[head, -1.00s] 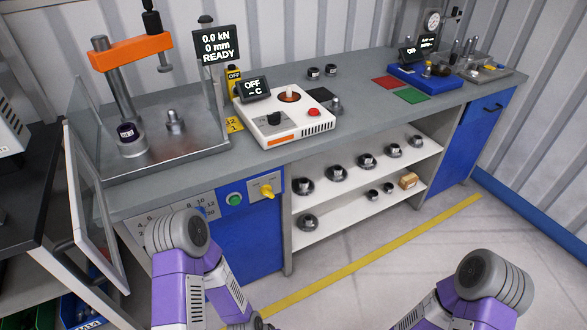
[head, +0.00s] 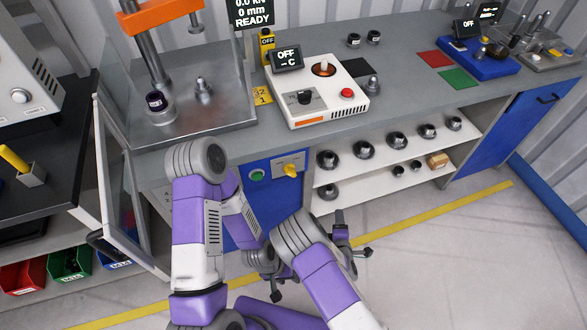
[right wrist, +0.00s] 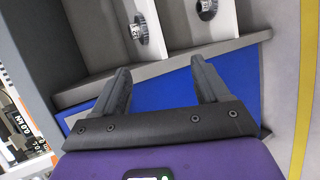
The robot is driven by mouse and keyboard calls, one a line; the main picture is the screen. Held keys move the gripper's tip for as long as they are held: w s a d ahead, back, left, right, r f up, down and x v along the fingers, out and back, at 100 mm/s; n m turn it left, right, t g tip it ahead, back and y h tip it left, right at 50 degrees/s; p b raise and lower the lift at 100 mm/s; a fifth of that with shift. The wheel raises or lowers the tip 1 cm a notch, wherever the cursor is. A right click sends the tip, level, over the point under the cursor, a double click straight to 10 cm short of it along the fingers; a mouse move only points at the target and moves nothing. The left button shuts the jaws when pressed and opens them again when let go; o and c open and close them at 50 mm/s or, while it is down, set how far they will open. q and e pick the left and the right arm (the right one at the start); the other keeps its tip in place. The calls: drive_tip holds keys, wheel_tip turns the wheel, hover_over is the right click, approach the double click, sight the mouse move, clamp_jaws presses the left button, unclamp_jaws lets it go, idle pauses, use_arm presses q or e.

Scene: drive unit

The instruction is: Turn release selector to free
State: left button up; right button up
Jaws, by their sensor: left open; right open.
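A yellow selector knob (head: 290,170), apparently the release selector, sits on a grey panel on the bench front, right of a round green button (head: 257,175). Its markings are too small to read. My left gripper (head: 276,280) is low in front of the blue cabinet, below the knob and apart from it, partly hidden by my arms. My right gripper (head: 352,235) is in front of the shelves, right of and below the knob. In the right wrist view, it (right wrist: 160,88) is open and empty, facing the blue cabinet and shelf edge.
A press stands above, with a READY display (head: 253,12) and an open clear guard door (head: 125,190) at left. A white heater unit (head: 318,95) sits on the bench. Shelves hold several dark dies (head: 363,150). Floor at right is clear.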

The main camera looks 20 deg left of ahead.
drive_tip(key=w+a+r+n+t+y+p, duration=0.15)
drive_tip(key=a+r+n+y, duration=0.25)
drive_tip(key=a+r+n, duration=0.4)
drive_tip(key=n+y, duration=0.4)
approach(293, 175)
drive_tip(key=x, duration=0.2)
drive_tip(key=shift+t, duration=0.35)
drive_tip(key=x, duration=0.5)
drive_tip(key=shift+w+a+f+b, duration=0.15)
drive_tip(key=shift+w+a+b, duration=0.15)
use_arm(q)
drive_tip(key=shift+r, duration=0.75)
use_arm(e)
drive_tip(key=shift+w+a, duration=0.4)
drive_tip(key=shift+w, duration=0.2)
drive_tip(key=shift+c, duration=0.4)
drive_tip(key=c, duration=1)
